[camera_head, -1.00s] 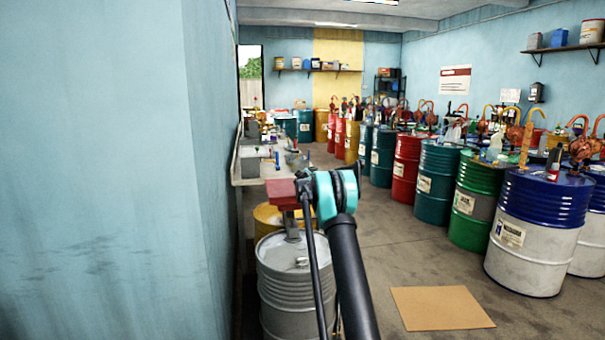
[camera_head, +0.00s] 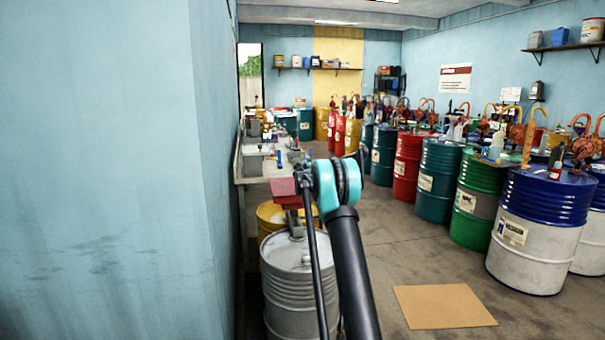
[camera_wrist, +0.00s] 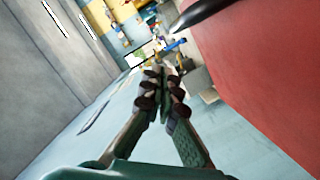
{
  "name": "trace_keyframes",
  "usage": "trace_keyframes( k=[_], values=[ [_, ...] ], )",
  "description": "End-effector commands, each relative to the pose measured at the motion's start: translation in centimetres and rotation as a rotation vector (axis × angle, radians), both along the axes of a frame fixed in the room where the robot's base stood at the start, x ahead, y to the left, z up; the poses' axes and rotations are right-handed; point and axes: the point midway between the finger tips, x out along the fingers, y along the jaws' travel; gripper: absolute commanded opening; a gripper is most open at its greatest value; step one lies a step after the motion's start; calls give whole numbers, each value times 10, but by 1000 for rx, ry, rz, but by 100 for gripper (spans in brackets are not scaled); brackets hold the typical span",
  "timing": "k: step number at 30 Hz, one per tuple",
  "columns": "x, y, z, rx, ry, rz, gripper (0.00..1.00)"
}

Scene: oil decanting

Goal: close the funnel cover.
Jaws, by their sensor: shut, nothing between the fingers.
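In the head view a flat red piece (camera_head: 283,187), apparently the funnel or its cover, sits on a grey neck (camera_head: 294,222) above a grey drum (camera_head: 290,285). My arm hides its right side, and I cannot tell how far the cover stands open. In the wrist view a large red surface (camera_wrist: 265,70), probably the same piece, fills the right side. My gripper (camera_wrist: 160,76) is shut and empty, to the left of that surface with a visible gap in the picture. In the head view my own arm hides the gripper.
A blue wall (camera_head: 110,150) stands close on the left. A workbench (camera_head: 265,168) with clutter lies beyond the grey drum, and a yellow drum (camera_head: 268,214) stands behind it. A row of drums (camera_head: 535,240) lines the right. The floor between is clear except a brown board (camera_head: 443,306).

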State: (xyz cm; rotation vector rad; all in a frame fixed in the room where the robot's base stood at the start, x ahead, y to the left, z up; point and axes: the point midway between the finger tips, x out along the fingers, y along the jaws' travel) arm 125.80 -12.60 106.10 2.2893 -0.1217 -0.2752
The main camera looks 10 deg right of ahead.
Motion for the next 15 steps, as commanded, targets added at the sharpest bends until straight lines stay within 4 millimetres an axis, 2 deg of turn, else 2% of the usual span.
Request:
trace_keyframes(
  k=[9, 15],
  values=[
    [-51, 5, 11, 0, 0, -1, 0],
    [-75, 9, 16, 0, -1, -1, 0]
  ],
)
